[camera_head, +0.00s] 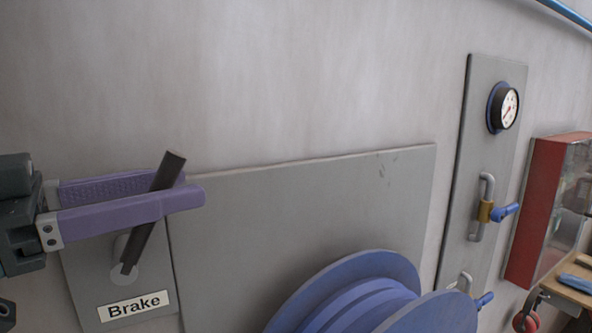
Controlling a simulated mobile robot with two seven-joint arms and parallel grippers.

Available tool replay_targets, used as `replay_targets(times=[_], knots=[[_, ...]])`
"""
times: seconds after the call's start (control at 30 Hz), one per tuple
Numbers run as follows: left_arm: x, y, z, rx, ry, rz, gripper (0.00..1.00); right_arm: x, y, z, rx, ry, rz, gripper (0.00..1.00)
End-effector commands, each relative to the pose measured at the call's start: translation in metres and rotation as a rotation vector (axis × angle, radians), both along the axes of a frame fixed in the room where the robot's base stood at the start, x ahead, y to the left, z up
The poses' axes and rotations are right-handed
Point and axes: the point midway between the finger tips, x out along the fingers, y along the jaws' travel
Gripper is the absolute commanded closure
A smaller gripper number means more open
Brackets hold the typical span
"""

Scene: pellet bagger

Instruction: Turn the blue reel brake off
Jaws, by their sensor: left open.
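The brake lever (140,242) is a dark bar on a round light hub, mounted on a grey panel above a label reading "Brake" (134,305). The lever tilts, its upper end leaning right. My left gripper (186,187) comes in from the left with two purple fingers. The fingers are apart, and the lever's upper part passes between them. I cannot tell whether either finger touches the lever. The near finger hides part of the lever. The blue reel (345,285) is at the bottom centre, cut off by the lower edge. My right gripper is not in view.
A wide grey plate (300,195) is on the wall behind the reel. To the right, a tall panel (466,110) carries a gauge (503,107) and blue-handled valves (505,212). A red cabinet (537,205) and a wooden shelf with tools stand at the far right.

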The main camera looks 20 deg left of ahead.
Motion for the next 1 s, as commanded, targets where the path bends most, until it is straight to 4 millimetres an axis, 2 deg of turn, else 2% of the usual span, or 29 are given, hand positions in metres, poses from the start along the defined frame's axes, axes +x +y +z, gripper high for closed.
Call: replay_targets(times=[0.3,0.73,1.0], knots=[[0.024,-0.014,0.002,0.0,-0.002,0.001,0.5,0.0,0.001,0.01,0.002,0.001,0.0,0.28],[0.028,-0.017,0.0,0.002,0.001,0.0,0.5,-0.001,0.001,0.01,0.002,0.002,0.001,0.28],[0.028,-0.017,0.0,0.001,0.0,0.0,0.79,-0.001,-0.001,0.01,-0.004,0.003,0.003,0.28]])
